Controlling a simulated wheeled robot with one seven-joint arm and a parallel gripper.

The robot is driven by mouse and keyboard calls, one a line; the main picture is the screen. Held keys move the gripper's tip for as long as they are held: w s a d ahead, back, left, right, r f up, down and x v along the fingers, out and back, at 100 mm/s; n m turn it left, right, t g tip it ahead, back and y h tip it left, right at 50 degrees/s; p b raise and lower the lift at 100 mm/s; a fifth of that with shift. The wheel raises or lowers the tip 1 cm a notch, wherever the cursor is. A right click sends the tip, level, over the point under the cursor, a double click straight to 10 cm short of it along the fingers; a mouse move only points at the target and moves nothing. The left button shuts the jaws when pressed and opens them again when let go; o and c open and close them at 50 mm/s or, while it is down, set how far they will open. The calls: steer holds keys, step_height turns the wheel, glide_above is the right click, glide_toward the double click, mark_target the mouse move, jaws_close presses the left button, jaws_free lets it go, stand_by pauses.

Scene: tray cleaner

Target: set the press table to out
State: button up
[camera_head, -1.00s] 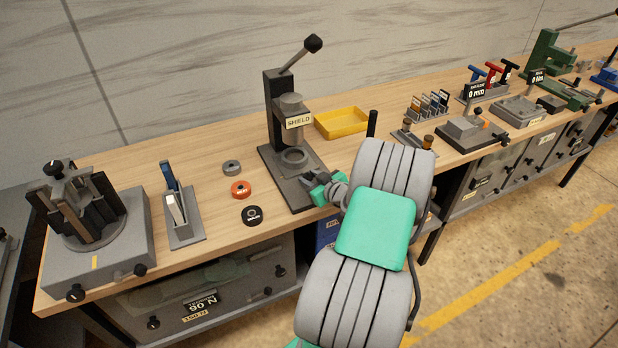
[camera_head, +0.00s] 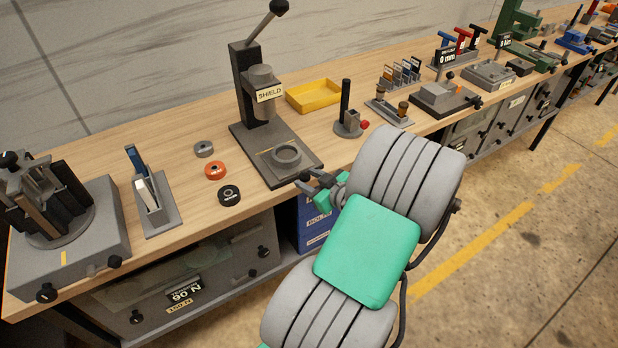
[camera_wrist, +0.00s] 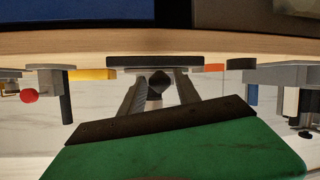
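The press (camera_head: 247,85) stands on the bench, with a dark base (camera_head: 290,177), an upright column and a plate reading SHIELD. Its round press table (camera_head: 286,157), a grey ring, sits near the front of the base, forward of the ram. A slot shows behind it. My gripper (camera_head: 309,183) is just off the base's front right edge, below the ring. In the wrist view two grey fingers (camera_wrist: 160,95) stand apart with a dark knob (camera_wrist: 155,84) visible between them; I cannot tell whether they touch it. The gripper looks open.
Grey, orange and black rings (camera_head: 215,170) lie left of the press. A yellow tray (camera_head: 314,95) is behind right. A black post with a red knob (camera_head: 348,123) stands right of my gripper. A blue bin (camera_head: 314,225) is below the bench edge.

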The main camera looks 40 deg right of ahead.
steer(key=b+v, duration=0.1)
steer(key=v, duration=0.6)
steer(key=shift+s+r, duration=0.2)
steer(key=shift+s, duration=0.1)
steer(key=w+a+f+n+g+y, duration=0.1)
steer(key=w+a+g+y, duration=0.15)
steer(key=a, duration=0.45)
steer(key=w+a+f+n+g+y, duration=0.1)
steer(key=w+a+g, duration=0.25)
steer(key=a, duration=0.35)
steer(key=s+a+r+m+g+h, duration=0.1)
steer(key=s+a+r+g, duration=0.1)
steer(key=a, duration=0.5)
steer(key=s+a+r+m+g+h, duration=0.1)
steer(key=s+a+r+m+g, duration=0.1)
steer(key=a, duration=0.5)
steer(key=v, duration=0.3)
steer(key=shift+a, duration=0.3)
